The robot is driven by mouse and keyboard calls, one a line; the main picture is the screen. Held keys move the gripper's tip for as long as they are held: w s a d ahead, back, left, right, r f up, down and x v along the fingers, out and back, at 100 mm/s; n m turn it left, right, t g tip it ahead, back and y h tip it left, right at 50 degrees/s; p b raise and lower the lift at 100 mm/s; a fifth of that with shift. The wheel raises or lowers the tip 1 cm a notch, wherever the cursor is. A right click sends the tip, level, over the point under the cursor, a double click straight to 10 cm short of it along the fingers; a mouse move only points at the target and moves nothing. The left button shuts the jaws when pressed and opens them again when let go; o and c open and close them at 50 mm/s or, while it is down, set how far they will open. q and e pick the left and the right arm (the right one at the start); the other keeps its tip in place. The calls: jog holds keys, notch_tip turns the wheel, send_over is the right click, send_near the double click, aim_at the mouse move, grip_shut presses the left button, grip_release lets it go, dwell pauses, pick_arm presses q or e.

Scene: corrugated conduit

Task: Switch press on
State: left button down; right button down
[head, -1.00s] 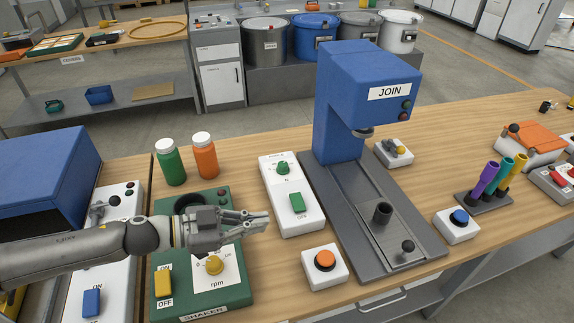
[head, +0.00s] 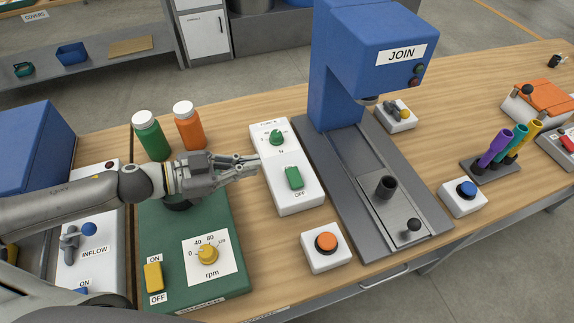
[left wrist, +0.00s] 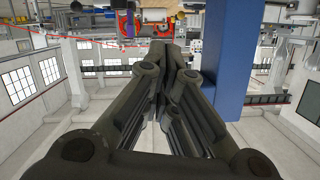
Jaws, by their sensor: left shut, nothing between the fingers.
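The blue press (head: 340,75), marked JOIN, stands on a grey base on the table. To its left lies a white control box (head: 285,205) with a green dial (head: 276,138) and a green rocker switch (head: 294,177); the word OFF shows below the rocker. A small white box with a lever (head: 397,112) sits right of the press column. My left gripper (head: 254,165) is shut and empty, its tips at the left edge of the control box, beside the dial and rocker. In the left wrist view its fingers (left wrist: 172,48) are together, with the blue press (left wrist: 236,60) to their right.
An orange button box (head: 326,247) and a blue button box (head: 463,197) flank the press base. The green shaker (head: 200,225) lies under my left arm. Green (head: 151,136) and orange (head: 189,126) bottles stand behind it. Coloured tubes stand in a rack (head: 490,168) at right.

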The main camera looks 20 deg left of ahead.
pick_arm(q)
jog(key=p, duration=0.4)
send_over(287, 176)
jog(key=shift+s+d+f, duration=0.1)
jog(key=shift+s+f, duration=0.15)
jog(key=shift+f, duration=0.2)
jog(key=shift+s+d+f, duration=0.1)
jog(key=shift+s+f, duration=0.1)
jog(key=shift+f, duration=0.25)
jog(key=f, duration=0.2)
jog(key=f+b, duration=0.1)
jog(key=shift+w, duration=0.25)
jog(key=shift+w+a+f, duration=0.15)
jog(key=shift+f, duration=0.55)
